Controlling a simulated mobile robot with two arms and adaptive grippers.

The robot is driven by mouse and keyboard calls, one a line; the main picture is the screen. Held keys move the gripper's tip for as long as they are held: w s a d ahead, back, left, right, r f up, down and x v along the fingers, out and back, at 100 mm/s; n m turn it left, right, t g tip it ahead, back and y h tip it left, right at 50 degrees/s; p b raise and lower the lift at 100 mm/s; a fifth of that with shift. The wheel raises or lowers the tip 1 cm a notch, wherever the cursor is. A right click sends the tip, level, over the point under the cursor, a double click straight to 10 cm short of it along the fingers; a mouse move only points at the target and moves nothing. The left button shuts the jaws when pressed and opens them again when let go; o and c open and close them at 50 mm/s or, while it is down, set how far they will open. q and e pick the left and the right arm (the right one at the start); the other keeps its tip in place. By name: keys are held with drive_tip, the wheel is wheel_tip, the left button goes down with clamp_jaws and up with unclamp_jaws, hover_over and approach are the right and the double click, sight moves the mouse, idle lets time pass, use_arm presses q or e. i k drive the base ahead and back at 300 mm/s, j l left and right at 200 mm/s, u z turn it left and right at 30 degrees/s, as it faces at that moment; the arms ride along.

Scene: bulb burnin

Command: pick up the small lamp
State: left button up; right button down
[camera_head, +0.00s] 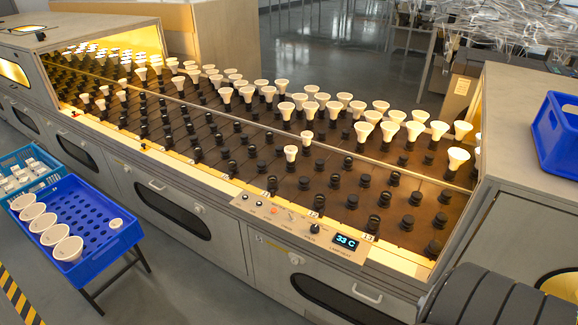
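Many white lamps stand on dark sockets on the long lit bench (330,205). One smaller-looking lamp (291,152) stands apart, in front of the others near the bench's middle. In the blue crate (95,262) at the lower left, a small white lamp (116,224) lies alone at the right side, and several larger white lamps (48,230) lie in a row along the left side. I cannot tell which of these the task's small lamp is. Neither of my grippers is in view; a dark ribbed part, probably of my arm, shows at the lower right.
A lighter blue crate (28,170) with white items sits behind the blue crate. A control panel with a "33 C" display (346,243) is on the bench's front edge. Many front sockets are empty. An empty-looking blue bin (558,135) stands on the right cabinet.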

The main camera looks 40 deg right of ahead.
sight(117, 224)
drive_tip(key=z, duration=0.6)
drive_tip(key=i+j+z, duration=0.2)
drive_tip(key=z, duration=0.2)
drive_tip(key=i+j+z, duration=0.1)
drive_tip(key=j+z, duration=1)
drive_tip(key=j, duration=0.2)
drive_tip(key=j+z, duration=0.15)
drive_tip(key=j, duration=1.75)
